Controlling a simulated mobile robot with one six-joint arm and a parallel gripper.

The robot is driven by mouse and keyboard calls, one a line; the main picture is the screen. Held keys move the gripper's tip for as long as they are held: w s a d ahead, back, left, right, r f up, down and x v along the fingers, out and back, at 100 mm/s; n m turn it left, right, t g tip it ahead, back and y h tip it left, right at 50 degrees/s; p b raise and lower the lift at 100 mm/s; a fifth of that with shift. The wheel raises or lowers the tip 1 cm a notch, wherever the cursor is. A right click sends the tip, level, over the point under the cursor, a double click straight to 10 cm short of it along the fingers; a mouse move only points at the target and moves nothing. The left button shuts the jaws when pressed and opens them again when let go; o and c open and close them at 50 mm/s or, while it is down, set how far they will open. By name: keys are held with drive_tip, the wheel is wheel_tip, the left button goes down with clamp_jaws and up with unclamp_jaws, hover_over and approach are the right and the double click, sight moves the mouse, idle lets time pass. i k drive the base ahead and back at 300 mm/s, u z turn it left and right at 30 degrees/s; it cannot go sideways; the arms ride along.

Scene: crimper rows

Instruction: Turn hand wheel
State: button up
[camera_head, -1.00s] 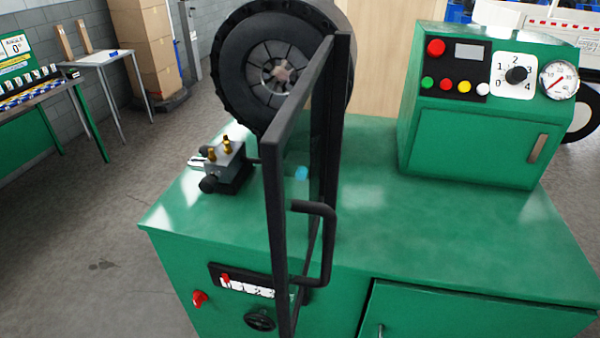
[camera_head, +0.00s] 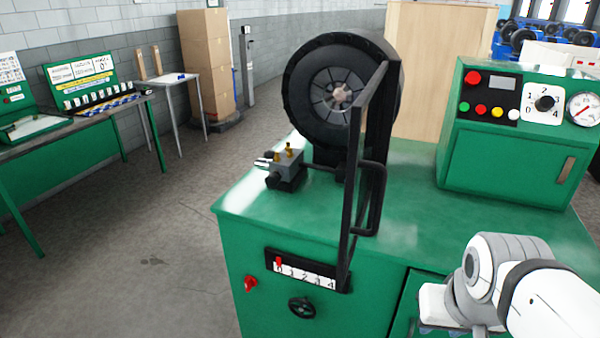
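A small black hand wheel (camera_head: 302,307) is on the green front face of the machine, below a white scale. The scale (camera_head: 305,273) is numbered from 0 to 4, and its red pointer (camera_head: 278,262) stands at the 0 end. A red knob (camera_head: 251,284) is to the left of the wheel. White and grey links of my arm show at the lower right, well to the right of the wheel. My gripper's fingers are not in view, and nothing of mine touches the wheel.
A black-framed guard door (camera_head: 361,160) with a handle stands up above the machine top, before a large round black crimper head (camera_head: 330,85). A green control box (camera_head: 510,150) stands at the right. A tool table (camera_head: 105,100) is at the left. The floor left of the machine is clear.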

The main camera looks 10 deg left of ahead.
sight(305, 301)
drive_tip(key=u, duration=0.75)
drive_tip(key=k, duration=0.6)
drive_tip(key=z, duration=0.2)
drive_tip(key=i, duration=0.6)
drive_tip(key=u, duration=0.1)
